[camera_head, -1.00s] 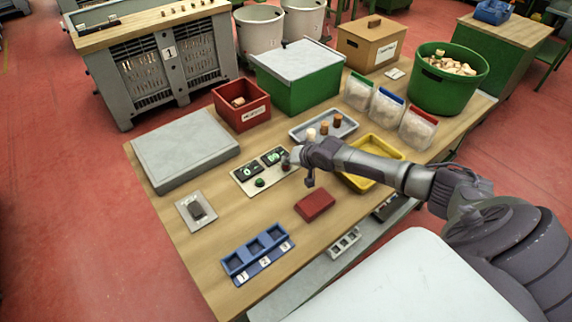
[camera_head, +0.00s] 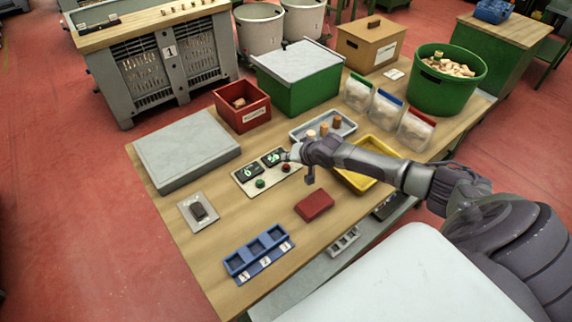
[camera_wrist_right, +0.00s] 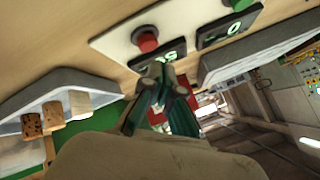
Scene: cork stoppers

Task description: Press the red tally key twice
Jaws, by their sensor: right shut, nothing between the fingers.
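The red tally key (camera_head: 286,168) sits at the right end of a pale counter panel (camera_head: 240,184) on the wooden table. It also shows in the right wrist view (camera_wrist_right: 147,41), uncovered. A green key (camera_head: 260,183) sits to its left. Two dark displays with green digits, the left display (camera_head: 249,171) and the right display (camera_head: 273,158), lie behind the keys. My right gripper (camera_head: 289,156) is shut and empty, just behind and above the red key, by the right display. In the wrist view its fingertips (camera_wrist_right: 168,88) are apart from the key. My left gripper is out of view.
A grey tray (camera_head: 300,132) with cork stoppers lies behind my right gripper. A yellow tray (camera_head: 352,182) is partly hidden by my right arm. A red block (camera_head: 315,205) and a blue three-slot holder (camera_head: 258,256) lie in front. Bare wood surrounds the panel.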

